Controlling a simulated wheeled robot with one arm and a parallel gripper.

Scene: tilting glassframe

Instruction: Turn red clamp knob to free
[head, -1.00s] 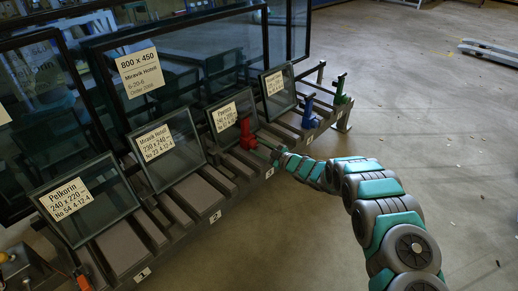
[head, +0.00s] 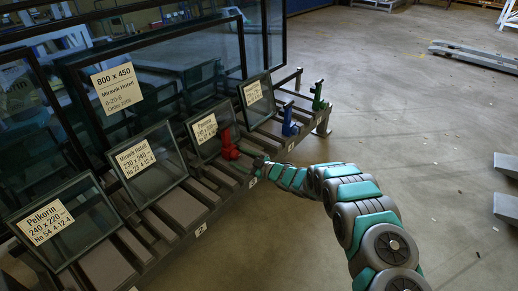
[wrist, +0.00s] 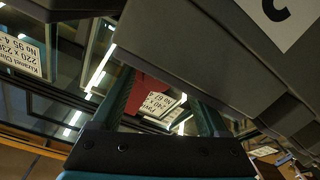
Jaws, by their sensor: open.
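The red clamp knob (head: 229,146) stands upright on the rack's front rail, beside the third small glass frame (head: 208,130). My gripper (head: 257,163) is just to the right of and below it in the head view, low at the rail. In the wrist view my gripper (wrist: 160,92) is open, with a finger on each side. A red part of the clamp (wrist: 147,90) shows between the fingers, further off. Nothing is visibly held. The lower part of the red clamp is hidden by the rack and a finger.
A blue clamp (head: 289,122) and a green clamp (head: 318,96) stand further along the rail. Several labelled glass frames lean on the rack. A grey rack part (wrist: 200,45) fills the wrist view's upper right, close to the fingers. Floor (head: 400,130) to the right is mostly clear.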

